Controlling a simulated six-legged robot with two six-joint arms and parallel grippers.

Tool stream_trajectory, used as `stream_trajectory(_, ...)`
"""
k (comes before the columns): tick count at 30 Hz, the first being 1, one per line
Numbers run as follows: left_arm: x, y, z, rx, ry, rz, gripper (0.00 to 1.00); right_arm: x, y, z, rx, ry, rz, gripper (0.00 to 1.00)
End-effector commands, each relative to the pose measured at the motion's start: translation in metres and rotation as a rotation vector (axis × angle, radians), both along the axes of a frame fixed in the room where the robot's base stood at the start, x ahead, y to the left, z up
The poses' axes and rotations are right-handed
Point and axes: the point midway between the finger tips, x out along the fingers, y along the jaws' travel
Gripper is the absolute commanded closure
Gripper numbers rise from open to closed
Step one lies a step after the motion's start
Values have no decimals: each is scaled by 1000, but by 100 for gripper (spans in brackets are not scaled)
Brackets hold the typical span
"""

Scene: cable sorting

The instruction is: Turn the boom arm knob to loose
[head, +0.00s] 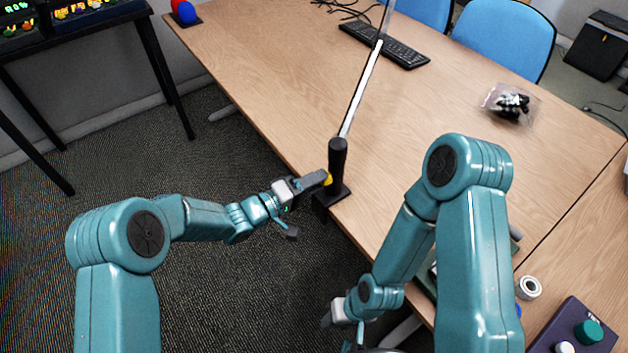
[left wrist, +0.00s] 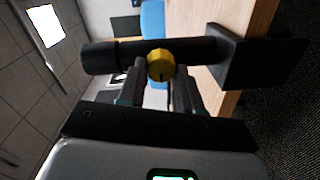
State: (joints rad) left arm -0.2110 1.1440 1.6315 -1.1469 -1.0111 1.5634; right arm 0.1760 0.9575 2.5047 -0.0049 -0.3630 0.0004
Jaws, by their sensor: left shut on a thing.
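The boom arm (head: 362,92) rises from a black post (head: 338,160) clamped at the near edge of the table. A yellow knob (head: 328,180) sits on the side of the post. My left gripper (head: 322,180) is at the knob. In the left wrist view the yellow knob (left wrist: 160,65) shows between the two fingertips of the left gripper (left wrist: 161,75), which is shut on it. The black post (left wrist: 190,52) lies across that view just beyond the knob. My right gripper (head: 340,318) is low, below the table edge, partly hidden, and its jaws cannot be made out.
A wooden table (head: 270,70) holds a black keyboard (head: 385,45) and a clear bag with dark items (head: 510,102). A white ring (head: 529,287) and a dark box with a green button (head: 588,332) sit at right.

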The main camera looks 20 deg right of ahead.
Motion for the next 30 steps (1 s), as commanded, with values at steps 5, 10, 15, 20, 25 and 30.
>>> stream_trajectory(5,-2,-1,-2,-3,17,-4,96,0,0,0,0,0,0,57)
stream_trajectory(10,-2,-1,-2,-3,18,-4,96,0,0,0,0,0,0,57)
stream_trajectory(15,-2,-1,-2,-3,17,-4,63,0,0,0,0,0,0,57)
stream_trajectory(20,-1,-1,-1,-4,16,-3,40,0,0,0,0,0,0,57)
stream_trajectory(25,-1,0,-1,-5,14,-2,40,0,0,0,0,0,0,57)
stream_trajectory(30,-1,1,0,-5,14,-1,40,0,0,0,0,0,0,57)
